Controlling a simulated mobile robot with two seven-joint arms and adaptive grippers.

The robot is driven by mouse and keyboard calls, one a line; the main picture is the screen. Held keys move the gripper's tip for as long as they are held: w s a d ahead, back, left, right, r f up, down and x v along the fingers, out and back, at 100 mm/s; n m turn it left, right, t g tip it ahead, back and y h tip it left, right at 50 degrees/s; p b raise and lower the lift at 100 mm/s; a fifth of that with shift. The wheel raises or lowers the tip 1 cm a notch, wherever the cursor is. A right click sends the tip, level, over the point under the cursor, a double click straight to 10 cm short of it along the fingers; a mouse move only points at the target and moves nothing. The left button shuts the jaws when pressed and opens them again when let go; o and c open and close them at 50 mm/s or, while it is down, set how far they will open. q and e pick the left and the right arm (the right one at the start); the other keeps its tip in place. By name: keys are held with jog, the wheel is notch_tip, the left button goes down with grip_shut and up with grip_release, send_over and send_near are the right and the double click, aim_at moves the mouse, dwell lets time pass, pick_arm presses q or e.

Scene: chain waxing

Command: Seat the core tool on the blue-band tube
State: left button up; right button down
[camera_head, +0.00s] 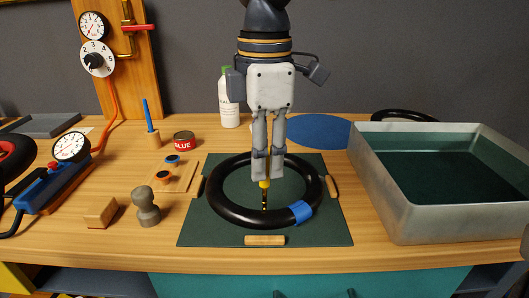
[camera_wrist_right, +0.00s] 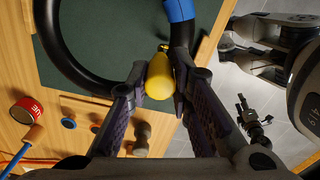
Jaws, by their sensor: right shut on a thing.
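The tube is a black ring (camera_head: 233,213) lying on the dark green mat, with a blue band (camera_head: 301,210) at its front right; the band also shows in the right wrist view (camera_wrist_right: 179,9). My right gripper (camera_head: 267,178) points down over the ring's front part and is shut on the core tool, whose yellow handle (camera_wrist_right: 159,78) sits between the fingers. In the head view the yellow part (camera_head: 264,183) shows just under the fingertips. A thin dark and brass stem (camera_head: 265,199) runs below it to the tube's front; I cannot tell where tool ends and valve begins.
The green mat (camera_head: 335,226) has wooden blocks round the ring, one at the front (camera_head: 265,240). A grey metal tank (camera_head: 400,219) stands at right. A red tin (camera_head: 184,139), a grey stamp-like piece (camera_head: 147,207) and a gauge pump (camera_head: 60,172) stand at left.

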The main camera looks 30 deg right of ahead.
jog(key=shift+f, duration=0.95)
jog(key=c, duration=1.4)
grip_release()
jog(key=shift+o, duration=0.2)
notch_tip(320, 180, up, 12)
jog(key=shift+s+r, duration=0.1)
